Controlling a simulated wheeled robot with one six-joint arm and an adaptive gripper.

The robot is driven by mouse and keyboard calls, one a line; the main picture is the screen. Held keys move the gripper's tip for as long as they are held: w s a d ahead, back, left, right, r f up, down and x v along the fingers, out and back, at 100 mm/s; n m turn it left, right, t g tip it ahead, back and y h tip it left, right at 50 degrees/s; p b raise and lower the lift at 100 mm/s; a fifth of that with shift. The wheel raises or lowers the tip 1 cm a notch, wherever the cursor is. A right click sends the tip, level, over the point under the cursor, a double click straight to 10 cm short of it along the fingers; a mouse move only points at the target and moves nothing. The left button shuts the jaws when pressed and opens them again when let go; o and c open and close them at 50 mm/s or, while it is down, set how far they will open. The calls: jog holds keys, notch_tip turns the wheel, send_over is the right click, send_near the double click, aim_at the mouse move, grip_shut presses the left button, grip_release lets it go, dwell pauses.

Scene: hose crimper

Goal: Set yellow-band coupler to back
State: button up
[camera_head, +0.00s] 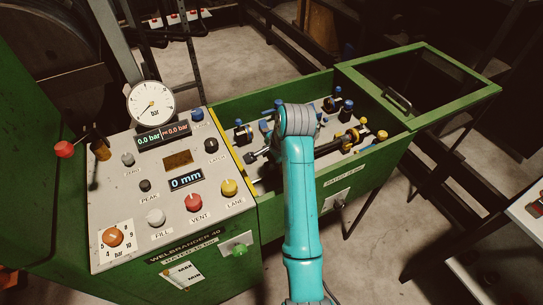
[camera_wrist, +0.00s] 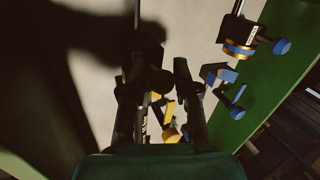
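Yellow parts sit at the right end of the trough in the head view, among them a yellow-banded coupler (camera_head: 356,135). Its band and lever partly merge with dark fittings. In the wrist view, a yellow piece (camera_wrist: 171,132) shows low between the fingers of my gripper (camera_wrist: 160,82). The two dark fingers stand apart, with a dark rod and fitting seen between and beyond them; I see no clear contact. A gold-banded cylinder (camera_wrist: 238,49) with a blue end knob (camera_wrist: 281,46) lies to the upper right.
Blue fittings (camera_head: 337,96) line the trough's back side. The green trough wall (camera_wrist: 272,82) runs close on the right in the wrist view. A control panel (camera_head: 172,207) with knobs and gauge stands left, and a framed hinged guard (camera_head: 456,93) right.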

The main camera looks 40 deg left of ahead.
grip_shut()
jog(key=shift+s+a, duration=0.35)
jog(key=shift+s, duration=0.45)
jog(key=shift+s+a, duration=0.3)
jog(key=shift+s, duration=0.5)
jog(key=o, duration=0.7)
grip_release()
jog(key=shift+v, duration=3.75)
